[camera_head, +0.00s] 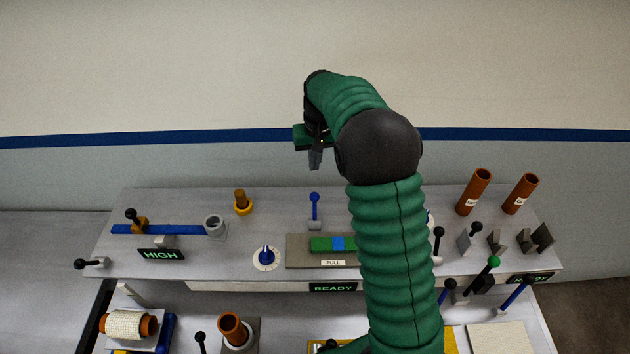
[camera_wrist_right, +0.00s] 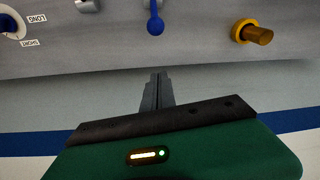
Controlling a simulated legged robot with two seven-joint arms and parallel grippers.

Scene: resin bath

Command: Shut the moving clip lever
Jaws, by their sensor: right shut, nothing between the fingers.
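No lever is labelled as the moving clip lever. An orange block with a black-knobbed lever (camera_head: 135,219) sits on a blue rail at the panel's left; I cannot tell for certain whether it is the clip, or whether it is open. My right gripper (camera_head: 315,161) is shut and empty, hanging in the air above and behind the panel's far edge, fingers pointing down. Its closed fingers (camera_wrist_right: 157,92) also show in the right wrist view, apart from the panel. A blue ball-ended lever (camera_head: 314,206) stands upright below it. My left gripper is out of view.
My green right arm hides part of the panel's middle right. A brown peg in a yellow ring (camera_head: 242,202) stands left of the blue lever. Two orange tubes (camera_head: 473,192) and several levers crowd the right. A blue dial (camera_head: 266,257) is at the middle.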

